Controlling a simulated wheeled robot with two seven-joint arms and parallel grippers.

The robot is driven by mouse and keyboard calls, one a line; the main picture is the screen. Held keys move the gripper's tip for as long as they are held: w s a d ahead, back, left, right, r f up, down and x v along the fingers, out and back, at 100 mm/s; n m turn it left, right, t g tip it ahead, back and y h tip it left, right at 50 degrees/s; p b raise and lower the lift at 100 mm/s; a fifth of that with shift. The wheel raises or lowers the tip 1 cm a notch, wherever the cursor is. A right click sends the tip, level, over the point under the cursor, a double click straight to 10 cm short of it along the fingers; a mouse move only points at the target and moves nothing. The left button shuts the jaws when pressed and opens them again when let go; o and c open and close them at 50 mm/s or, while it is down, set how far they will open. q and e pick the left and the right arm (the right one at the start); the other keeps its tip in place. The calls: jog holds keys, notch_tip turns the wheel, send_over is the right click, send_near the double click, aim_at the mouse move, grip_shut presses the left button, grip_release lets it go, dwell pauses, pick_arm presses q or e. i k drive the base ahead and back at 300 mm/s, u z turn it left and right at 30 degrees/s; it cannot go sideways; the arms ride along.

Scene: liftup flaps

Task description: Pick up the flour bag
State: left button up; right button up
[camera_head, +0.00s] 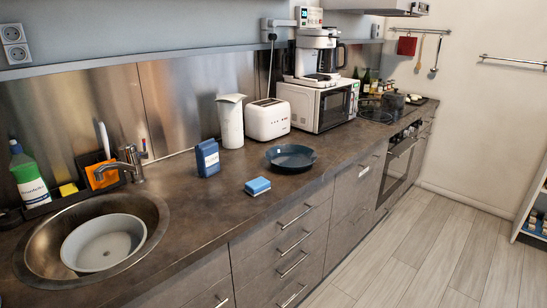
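A small upright dark blue package with a pale label (207,158) stands on the dark countertop, below the white cylindrical container. It is the most bag-like thing in view and may be the flour bag, but its print is too small to read. It stands apart from the sink and the toaster. Neither of my grippers is in view.
A round sink (152,205) holds a grey bowl (103,243). A white pitcher (231,121), a toaster (267,119) and a microwave (320,104) line the wall. A dark blue plate (290,157) and a blue sponge (257,186) lie nearer the front edge. The floor (425,240) is clear.

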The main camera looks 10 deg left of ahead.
aim_at(207, 154)
jog(key=z, duration=0.2)
jog(key=i, duration=1.6)
jog(key=u, duration=1.15)
